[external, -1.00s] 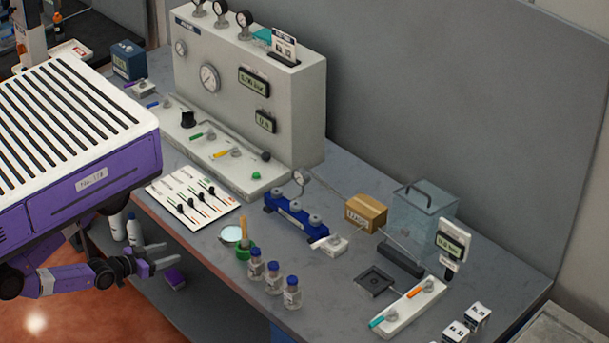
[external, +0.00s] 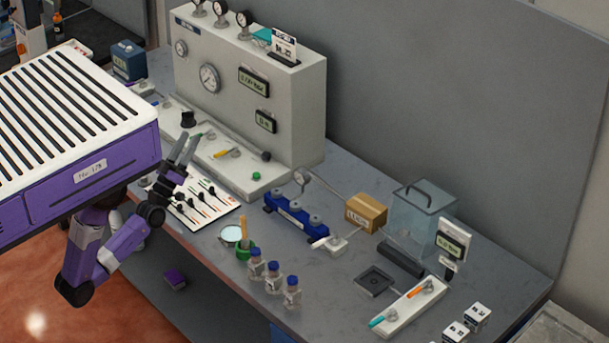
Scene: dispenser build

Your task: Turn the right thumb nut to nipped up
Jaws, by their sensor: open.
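My gripper (external: 188,140) is raised at the left, over the bench's front side near the white tool card. Its two fingers point up and away, apart and empty. It is well left of the blue block and touches nothing that I can see.
The white card with black-handled tools (external: 225,210) lies under and right of my gripper. Several blue-capped vials (external: 273,279) and a green holder (external: 245,252) stand before the block. A white-based valve (external: 335,244) and cardboard box (external: 366,213) are to its right. The grey cabinet (external: 295,110) rises behind.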

